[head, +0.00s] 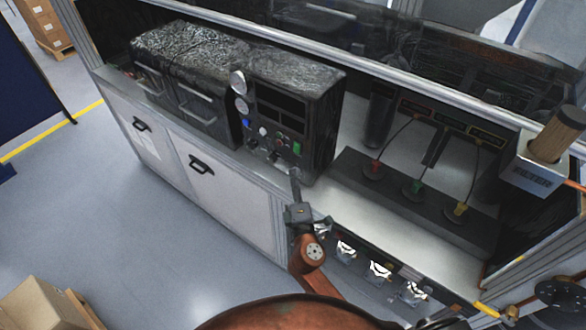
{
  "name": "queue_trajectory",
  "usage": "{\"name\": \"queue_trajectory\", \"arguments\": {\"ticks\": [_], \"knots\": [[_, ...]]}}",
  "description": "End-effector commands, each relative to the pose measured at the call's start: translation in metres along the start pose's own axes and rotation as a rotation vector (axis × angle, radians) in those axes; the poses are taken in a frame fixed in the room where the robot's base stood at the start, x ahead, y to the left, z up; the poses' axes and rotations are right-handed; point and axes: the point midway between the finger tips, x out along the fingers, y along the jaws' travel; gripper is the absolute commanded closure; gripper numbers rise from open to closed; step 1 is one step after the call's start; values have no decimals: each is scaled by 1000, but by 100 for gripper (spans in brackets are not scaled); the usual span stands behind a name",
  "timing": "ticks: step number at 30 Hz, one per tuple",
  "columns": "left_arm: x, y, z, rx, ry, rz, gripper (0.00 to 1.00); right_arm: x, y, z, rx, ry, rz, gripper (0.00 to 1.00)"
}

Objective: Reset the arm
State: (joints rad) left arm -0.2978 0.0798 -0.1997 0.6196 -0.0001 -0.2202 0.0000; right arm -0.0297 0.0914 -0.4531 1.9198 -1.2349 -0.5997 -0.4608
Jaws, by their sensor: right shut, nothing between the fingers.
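My right gripper (295,184) is in the middle of the head view, on the end of an orange arm that comes up from the bottom. Its dark fingers are shut and empty, and they point up the picture. In the picture it overlaps the front edge of the bench, just below the control panel of a dark machine (318,88). I cannot tell whether it touches anything. My left gripper is not in view.
The machine has gauges and coloured buttons. Right of it, a dark block (345,165) carries red, green and yellow fittings. White cabinet doors (225,195) face open grey floor at left. A cardboard box (40,305) stands at lower left.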

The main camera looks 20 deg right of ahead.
Motion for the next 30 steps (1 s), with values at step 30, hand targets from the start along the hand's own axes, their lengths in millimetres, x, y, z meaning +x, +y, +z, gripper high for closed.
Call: {"name": "queue_trajectory", "arguments": {"ticks": [30], "knots": [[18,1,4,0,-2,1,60,-8,-106,-1,63,23,-166,100]]}}
